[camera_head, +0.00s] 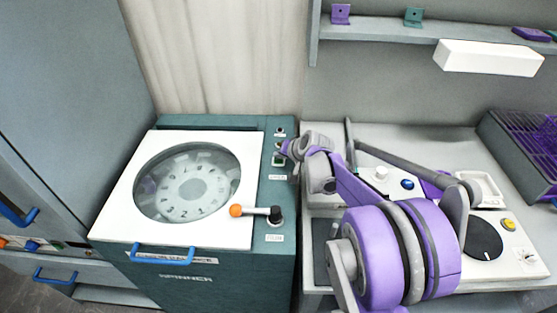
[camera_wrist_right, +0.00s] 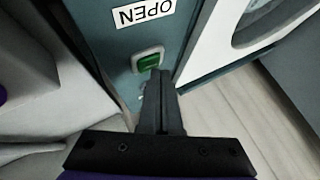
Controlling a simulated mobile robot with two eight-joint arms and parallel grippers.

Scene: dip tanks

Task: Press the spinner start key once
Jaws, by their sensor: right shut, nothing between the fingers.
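The spinner (camera_head: 215,262) is a teal cabinet with a white lid and a round window at the left of the head view. On its right-hand panel, a green key (camera_head: 278,161) sits near a small label. The green key also shows in the right wrist view (camera_wrist_right: 148,63), beside a label reading OPEN upside down. My right gripper (camera_head: 286,148) is at this panel, shut and empty. In the wrist view its fingertips (camera_wrist_right: 158,74) are close to the green key; I cannot tell whether they touch. Which key is the start key is not readable. My left gripper is out of view.
A black knob (camera_head: 275,215) and an orange-tipped lever (camera_head: 237,210) stand at the lid's right edge. The bench (camera_head: 432,139) on the right holds a device with a black disc (camera_head: 484,240). A purple rack (camera_head: 530,138) and a shelf (camera_head: 380,31) lie beyond.

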